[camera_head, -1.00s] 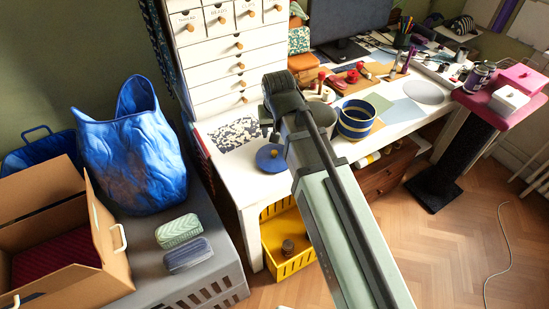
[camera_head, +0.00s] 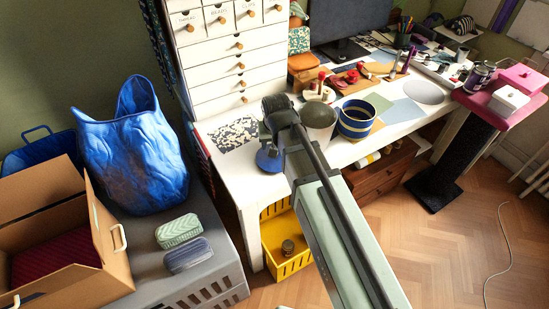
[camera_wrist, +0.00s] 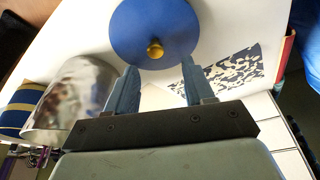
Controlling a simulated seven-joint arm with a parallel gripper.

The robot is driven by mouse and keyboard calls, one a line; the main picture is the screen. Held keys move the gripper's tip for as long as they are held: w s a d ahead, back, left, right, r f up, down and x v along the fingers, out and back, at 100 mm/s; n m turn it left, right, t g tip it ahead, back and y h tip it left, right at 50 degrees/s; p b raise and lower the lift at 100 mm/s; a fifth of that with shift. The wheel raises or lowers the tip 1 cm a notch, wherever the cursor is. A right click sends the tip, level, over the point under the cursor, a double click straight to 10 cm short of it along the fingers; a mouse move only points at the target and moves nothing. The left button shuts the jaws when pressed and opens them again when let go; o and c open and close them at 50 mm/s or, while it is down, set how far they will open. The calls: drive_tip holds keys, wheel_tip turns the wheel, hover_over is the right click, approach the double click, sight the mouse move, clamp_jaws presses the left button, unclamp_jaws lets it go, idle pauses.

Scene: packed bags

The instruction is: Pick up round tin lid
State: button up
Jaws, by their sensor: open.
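The round tin lid is a blue disc with a small brass knob. In the wrist view the lid (camera_wrist: 150,22) lies flat on the white desk, just beyond my fingertips, with its knob roughly between them. In the head view the lid (camera_head: 268,160) is near the desk's front left edge, partly hidden by my gripper. My gripper (camera_wrist: 160,72) is open and empty, its two blue-grey fingers apart on either side of the knob's line. In the head view my gripper (camera_head: 270,145) is over the lid; its fingertips are hard to make out.
A grey metal pot (camera_head: 319,119) stands close to the right of my gripper, and it also shows in the wrist view (camera_wrist: 70,98). A blue-and-yellow striped tin (camera_head: 356,121) is beyond it. White drawers (camera_head: 235,60) rise behind. A patterned sheet (camera_head: 232,136) lies left of the lid.

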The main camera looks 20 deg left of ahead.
drive_tip(key=shift+d+x, duration=0.15)
drive_tip(key=shift+x, duration=1.15)
drive_tip(key=shift+d+x, duration=0.1)
drive_tip(key=shift+x, duration=1.15)
drive_tip(key=shift+s, duration=0.1)
drive_tip(key=shift+c, duration=0.2)
clamp_jaws()
